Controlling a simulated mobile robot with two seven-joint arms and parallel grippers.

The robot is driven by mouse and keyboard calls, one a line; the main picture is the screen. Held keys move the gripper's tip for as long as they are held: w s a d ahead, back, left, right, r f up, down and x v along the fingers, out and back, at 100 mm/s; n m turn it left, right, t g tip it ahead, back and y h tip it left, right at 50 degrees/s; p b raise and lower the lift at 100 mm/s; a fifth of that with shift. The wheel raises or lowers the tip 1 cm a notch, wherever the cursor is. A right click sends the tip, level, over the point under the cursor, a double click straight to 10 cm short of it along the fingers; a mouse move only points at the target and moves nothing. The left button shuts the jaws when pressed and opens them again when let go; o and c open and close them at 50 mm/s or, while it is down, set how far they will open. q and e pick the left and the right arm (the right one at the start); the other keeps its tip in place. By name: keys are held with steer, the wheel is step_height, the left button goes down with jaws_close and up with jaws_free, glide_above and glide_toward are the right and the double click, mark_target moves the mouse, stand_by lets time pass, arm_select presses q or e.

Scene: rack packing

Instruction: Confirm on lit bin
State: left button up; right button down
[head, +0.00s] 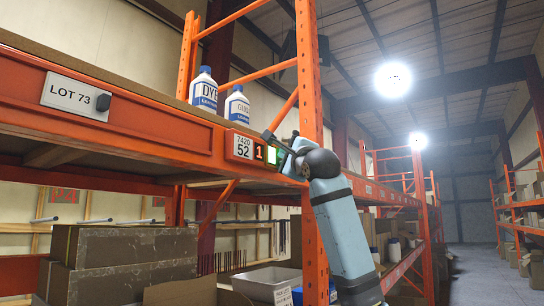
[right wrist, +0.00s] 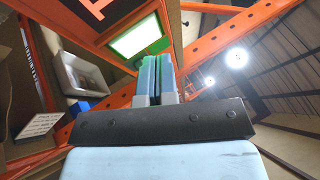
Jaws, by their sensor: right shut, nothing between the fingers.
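A small display module on the orange shelf beam shows a red 1 and has a lit green-white button (head: 272,155). A white label (head: 241,147) reading 7420 52 sits just left of it. My right gripper (head: 284,151) is shut and empty, its tips close beside the lit button. In the right wrist view the button (right wrist: 140,38) glows white in a green frame. The shut fingertips (right wrist: 157,60) overlap its lower right edge there; I cannot tell whether they touch it. My left gripper is not in view.
Two white bottles with blue caps, one at the left (head: 203,91), stand on the shelf above. Cardboard boxes (head: 120,262) and a grey bin (head: 268,281) sit below. An orange upright (head: 309,75) rises behind my arm. The aisle at right is clear.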

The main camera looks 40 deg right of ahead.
steer(key=shift+w, duration=0.2)
steer(key=shift+w+a, duration=0.15)
steer(key=shift+w, duration=0.1)
steer(key=shift+w, duration=0.35)
stand_by(0.9)
steer(key=shift+s, duration=0.75)
steer(key=shift+s+d, duration=0.1)
steer(key=shift+d, duration=0.1)
steer(key=shift+s+d+b, duration=0.2)
steer(key=shift+s+b, duration=0.15)
steer(key=shift+s, duration=0.4)
steer(key=shift+s+d+b, duration=0.25)
steer(key=shift+s+b, duration=0.1)
steer(key=shift+s, duration=0.45)
steer(key=shift+s+d+b, duration=0.2)
steer(key=shift+s+b, duration=0.15)
steer(key=shift+s, duration=0.4)
